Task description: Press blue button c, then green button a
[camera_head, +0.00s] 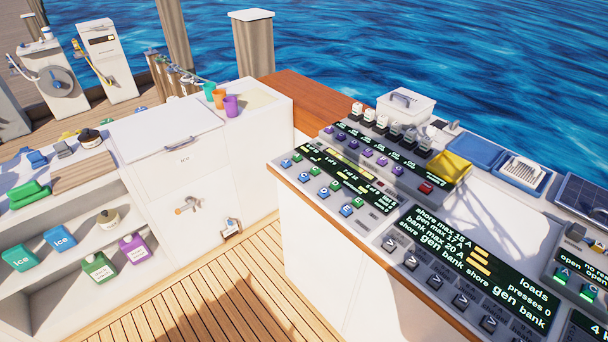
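A dark panel (342,170) on the near left end of the white console carries several small blue and green buttons along its front edge. One blue button (286,163) and one green button (297,158) sit at its left end. My gripper is not in view.
A large display (470,262) reads "loads presses 0", with several dark arrow keys (435,282) before it. Cups (231,106) stand on the left cabinet. Deck floor (225,295) is clear.

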